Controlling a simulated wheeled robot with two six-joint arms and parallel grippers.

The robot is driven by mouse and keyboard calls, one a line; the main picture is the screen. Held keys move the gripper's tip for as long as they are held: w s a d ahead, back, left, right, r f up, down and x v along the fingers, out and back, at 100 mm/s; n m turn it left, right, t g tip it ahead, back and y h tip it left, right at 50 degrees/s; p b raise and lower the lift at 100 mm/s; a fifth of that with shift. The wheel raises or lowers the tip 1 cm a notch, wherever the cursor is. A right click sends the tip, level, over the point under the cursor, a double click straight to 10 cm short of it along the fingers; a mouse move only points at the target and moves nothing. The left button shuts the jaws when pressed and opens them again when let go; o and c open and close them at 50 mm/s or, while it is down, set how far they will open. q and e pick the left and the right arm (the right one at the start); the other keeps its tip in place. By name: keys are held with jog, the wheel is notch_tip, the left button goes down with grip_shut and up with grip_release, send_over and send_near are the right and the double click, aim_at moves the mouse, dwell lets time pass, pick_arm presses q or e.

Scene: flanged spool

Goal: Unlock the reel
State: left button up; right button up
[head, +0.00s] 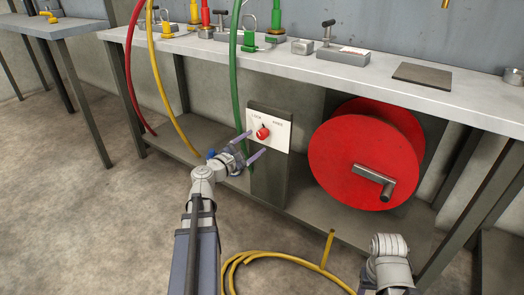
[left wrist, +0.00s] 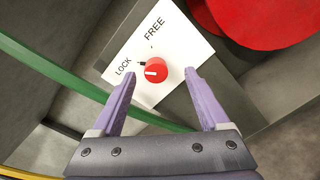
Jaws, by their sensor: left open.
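A red knob (head: 263,133) sits on a white plate (head: 283,131) marked LOCK and FREE, on a post below the bench. The knob also shows in the left wrist view (left wrist: 155,72), its white mark toward the LOCK side. My left gripper (head: 257,143) is open and faces the plate. In the left wrist view its fingertips (left wrist: 160,77) appear on either side of the knob, with gaps; I cannot tell if they reach around it. The red flanged reel (head: 345,150) with a grey crank handle (head: 374,184) stands to the right. My right gripper is out of view.
A green hose (head: 233,75) hangs close to the left gripper; yellow (head: 160,90) and red (head: 130,75) hoses hang farther left. Yellow hose (head: 265,256) lies coiled on the floor. The grey bench top (head: 420,95) overhangs the plate and reel.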

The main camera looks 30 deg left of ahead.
aim_at(261, 135)
pick_arm(q)
jog(key=shift+n+y, duration=0.3)
jog(key=shift+n, duration=0.1)
jog(key=shift+w+a+f, duration=0.1)
jog(key=shift+w, duration=1.15)
jog(key=shift+w+a+f, duration=0.1)
jog(key=shift+w+a, duration=0.05)
jog(key=shift+w, duration=1.1)
jog(key=shift+w+a+f, duration=0.1)
jog(key=shift+w, duration=1.15)
grip_shut()
